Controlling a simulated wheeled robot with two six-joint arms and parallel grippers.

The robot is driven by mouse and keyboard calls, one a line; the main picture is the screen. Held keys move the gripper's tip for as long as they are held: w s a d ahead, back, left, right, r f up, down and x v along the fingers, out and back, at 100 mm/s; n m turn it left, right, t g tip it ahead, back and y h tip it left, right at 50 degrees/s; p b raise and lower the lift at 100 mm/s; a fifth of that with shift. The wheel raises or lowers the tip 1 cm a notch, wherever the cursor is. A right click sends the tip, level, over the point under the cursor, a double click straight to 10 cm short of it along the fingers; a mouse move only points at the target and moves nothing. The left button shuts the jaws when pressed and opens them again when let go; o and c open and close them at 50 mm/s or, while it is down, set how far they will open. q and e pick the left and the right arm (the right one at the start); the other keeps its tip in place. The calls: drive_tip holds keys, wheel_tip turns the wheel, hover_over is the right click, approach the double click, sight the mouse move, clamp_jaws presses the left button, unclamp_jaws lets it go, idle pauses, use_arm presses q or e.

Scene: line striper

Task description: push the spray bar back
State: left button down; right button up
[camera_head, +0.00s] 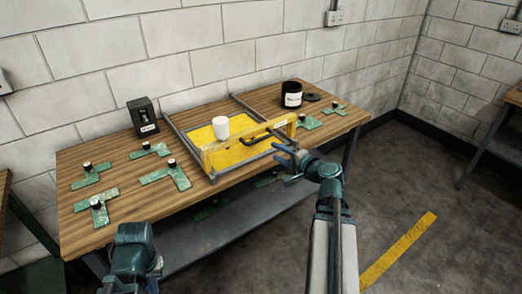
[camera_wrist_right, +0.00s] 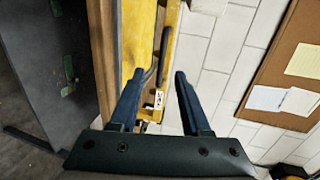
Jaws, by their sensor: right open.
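The spray bar (camera_head: 240,148) is a yellow bar across the near part of the frame on the wooden table, with a dark handle (camera_head: 259,137) on its right half. My right gripper (camera_head: 281,152) is open and empty close to the bar's right end. In the right wrist view the open fingers (camera_wrist_right: 155,98) point toward the yellow bar (camera_wrist_right: 171,45) and its dark handle (camera_wrist_right: 165,52); I cannot tell whether they touch.
Two grey rails (camera_head: 260,114) run back along the frame's sides. Green L-shaped plates (camera_head: 166,175) with black knobs lie on the table. A black box (camera_head: 142,117) stands back left, a black jar (camera_head: 291,94) back right beside a dark disc (camera_head: 311,97). A block wall is behind.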

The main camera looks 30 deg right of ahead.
sight(261, 139)
drive_tip(key=shift+m+h, duration=0.4)
drive_tip(key=b+x, duration=0.1)
drive_tip(key=x, duration=0.3)
drive_tip(key=b+x, duration=0.1)
drive_tip(key=x, duration=0.3)
drive_tip(key=d+b+x, duration=0.1)
drive_tip(key=x, duration=0.4)
drive_tip(key=shift+d+r, duration=0.1)
drive_tip(key=shift+r, duration=0.25)
clamp_jaws()
idle(0.7)
